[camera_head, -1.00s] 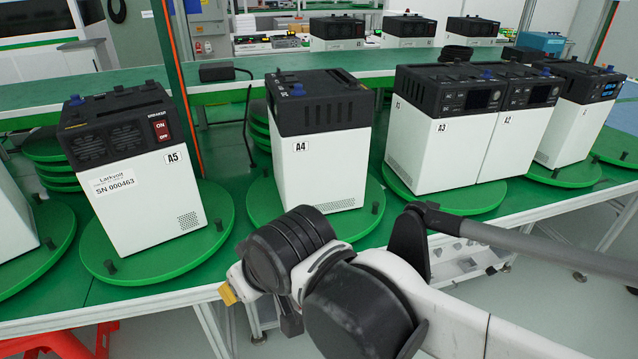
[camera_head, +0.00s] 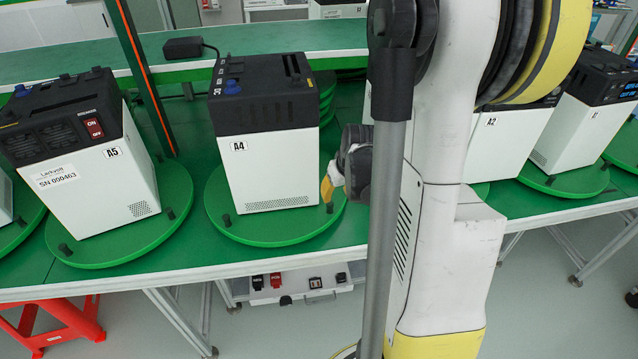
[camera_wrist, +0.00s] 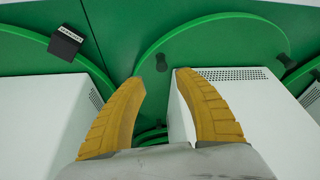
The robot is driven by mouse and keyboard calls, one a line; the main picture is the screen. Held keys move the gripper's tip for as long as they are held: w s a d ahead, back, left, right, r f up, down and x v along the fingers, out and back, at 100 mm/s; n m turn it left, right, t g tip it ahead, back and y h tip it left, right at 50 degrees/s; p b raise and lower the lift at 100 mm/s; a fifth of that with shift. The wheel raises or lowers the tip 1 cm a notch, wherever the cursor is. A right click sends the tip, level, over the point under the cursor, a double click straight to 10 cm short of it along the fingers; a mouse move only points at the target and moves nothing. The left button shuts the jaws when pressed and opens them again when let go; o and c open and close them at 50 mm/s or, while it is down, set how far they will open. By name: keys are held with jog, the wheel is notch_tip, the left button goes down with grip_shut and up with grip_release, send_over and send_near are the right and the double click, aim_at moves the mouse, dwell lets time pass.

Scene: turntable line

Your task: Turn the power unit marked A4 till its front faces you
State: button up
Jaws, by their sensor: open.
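The power unit marked A4 (camera_head: 275,167), a white box with a black top and a blue knob, stands upright on a round green turntable (camera_head: 262,238). The face toward me bears the A4 label and a low grille; no display or switch shows on it. My gripper (camera_head: 329,188) is just right of its lower right corner, partly hidden by my arm. In the wrist view my gripper (camera_wrist: 160,76) has two yellow fingers spread apart, with a turntable peg (camera_wrist: 162,62) showing near the fingertips. A white unit with a grille, apparently A4 (camera_wrist: 245,110), is partly behind the right finger.
Unit A5 (camera_head: 90,195) stands on its own turntable at left. Unit A2 (camera_head: 505,140) and another unit (camera_head: 580,115) stand at right; my arm hides A3. In the wrist view a small black labelled block (camera_wrist: 66,43) and a white unit (camera_wrist: 70,115) are at left.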

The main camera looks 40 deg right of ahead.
aim_at(331, 204)
jog(key=b+x, duration=0.4)
jog(key=x, duration=0.6)
jog(key=shift+w+a+f, duration=0.1)
jog(key=shift+f, duration=0.25)
grip_shut()
